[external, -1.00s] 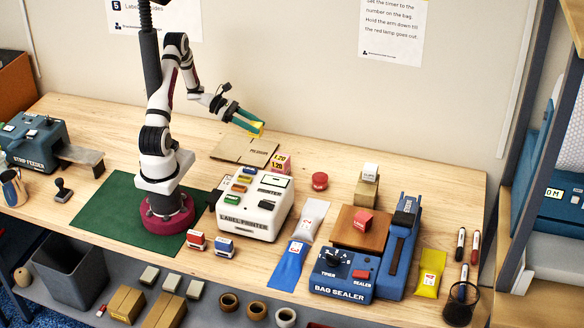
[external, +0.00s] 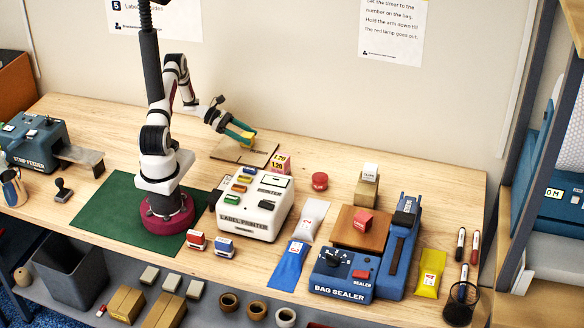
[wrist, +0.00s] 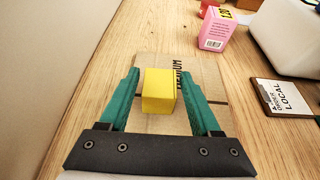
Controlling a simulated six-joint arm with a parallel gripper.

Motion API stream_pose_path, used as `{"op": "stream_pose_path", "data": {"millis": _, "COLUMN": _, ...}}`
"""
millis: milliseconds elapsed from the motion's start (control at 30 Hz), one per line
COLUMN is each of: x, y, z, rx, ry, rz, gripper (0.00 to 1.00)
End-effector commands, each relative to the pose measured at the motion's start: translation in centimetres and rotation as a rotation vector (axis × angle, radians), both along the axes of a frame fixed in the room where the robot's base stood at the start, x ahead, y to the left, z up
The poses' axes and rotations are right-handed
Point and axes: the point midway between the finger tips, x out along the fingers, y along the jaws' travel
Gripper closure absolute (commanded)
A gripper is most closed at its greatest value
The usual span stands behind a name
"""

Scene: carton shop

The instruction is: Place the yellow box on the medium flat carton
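The yellow box (wrist: 159,92) sits on the medium flat carton (wrist: 207,78), which shows part of its MEDIUM print in the wrist view. In the external view the carton (external: 229,151) lies flat on the table behind the label printer, and the box is mostly hidden by the fingers. My gripper (external: 248,140) is low over the carton. In the wrist view its green fingers (wrist: 160,74) stand on either side of the box with a narrow gap at each side, so it is open around it.
A pink box (external: 281,163) stands right of the carton, close to the white label printer (external: 258,205). A small LOCAL-marked pad (wrist: 286,97) lies right of the carton in the wrist view. The wall rises behind the carton. Bare table lies to the right at the back.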

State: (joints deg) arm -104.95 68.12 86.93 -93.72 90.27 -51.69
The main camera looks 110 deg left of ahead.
Motion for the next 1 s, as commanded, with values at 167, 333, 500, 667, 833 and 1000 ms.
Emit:
{"op": "stream_pose_path", "data": {"millis": 167, "x": 0.0, "y": 0.0, "z": 0.0, "rx": 0.000, "ry": 0.000, "rz": 0.000, "gripper": 0.23}}
{"op": "stream_pose_path", "data": {"millis": 333, "x": 0.0, "y": 0.0, "z": 0.2, "rx": 0.001, "ry": 0.000, "rz": 0.000, "gripper": 0.23}}
{"op": "stream_pose_path", "data": {"millis": 500, "x": -3.1, "y": 0.1, "z": 1.5, "rx": 0.002, "ry": 0.001, "rz": 0.005, "gripper": 0.23}}
{"op": "stream_pose_path", "data": {"millis": 667, "x": -7.4, "y": 0.1, "z": 3.3, "rx": 0.003, "ry": 0.002, "rz": 0.003, "gripper": 0.23}}
{"op": "stream_pose_path", "data": {"millis": 833, "x": -10.3, "y": 0.1, "z": 4.5, "rx": 0.002, "ry": 0.001, "rz": 0.001, "gripper": 0.23}}
{"op": "stream_pose_path", "data": {"millis": 1000, "x": -11.1, "y": 0.0, "z": 4.9, "rx": -0.001, "ry": 0.000, "rz": 0.000, "gripper": 0.23}}
